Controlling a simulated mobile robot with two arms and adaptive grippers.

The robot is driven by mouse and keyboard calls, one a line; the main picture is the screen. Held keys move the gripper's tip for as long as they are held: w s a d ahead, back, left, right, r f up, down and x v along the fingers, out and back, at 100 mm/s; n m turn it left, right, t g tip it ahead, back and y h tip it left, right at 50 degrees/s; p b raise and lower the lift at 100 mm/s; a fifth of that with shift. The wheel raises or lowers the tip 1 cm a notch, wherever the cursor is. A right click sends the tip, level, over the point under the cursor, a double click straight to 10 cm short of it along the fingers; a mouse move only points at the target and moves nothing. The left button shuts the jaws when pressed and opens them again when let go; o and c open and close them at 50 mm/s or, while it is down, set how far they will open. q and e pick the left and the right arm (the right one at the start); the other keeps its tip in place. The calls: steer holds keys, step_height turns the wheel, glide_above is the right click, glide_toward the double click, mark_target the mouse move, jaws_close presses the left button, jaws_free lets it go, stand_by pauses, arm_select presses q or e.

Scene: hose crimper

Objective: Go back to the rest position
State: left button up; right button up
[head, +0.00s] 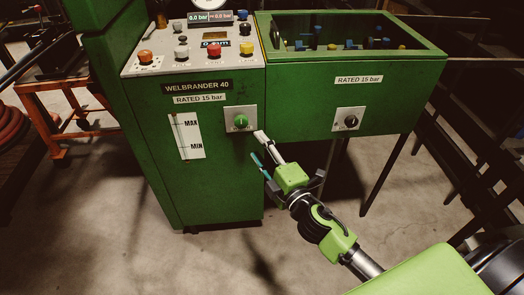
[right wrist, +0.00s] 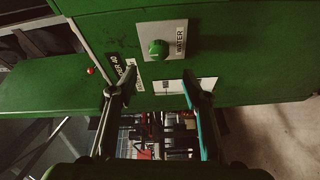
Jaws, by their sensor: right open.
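My right gripper (head: 259,147) is open and empty in the head view, in front of the right edge of the green machine cabinet. Its two fingers are spread apart, just below and right of a green knob (head: 241,121) on a light plate. In the right wrist view, the open fingers (right wrist: 152,86) reach toward the cabinet front, and the green knob (right wrist: 158,48) sits above the gap between them, apart from both. A label beside the knob reads WATER there. My left gripper is out of view.
The green cabinet (head: 220,185) carries a control panel (head: 170,65) with several coloured buttons. To its right, a green tank (head: 400,85) with a black knob (head: 351,121) stands on legs. A red-orange trolley (head: 50,85) is at the left.

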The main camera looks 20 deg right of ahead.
steer(key=shift+s, duration=0.45)
steer(key=shift+d, duration=0.1)
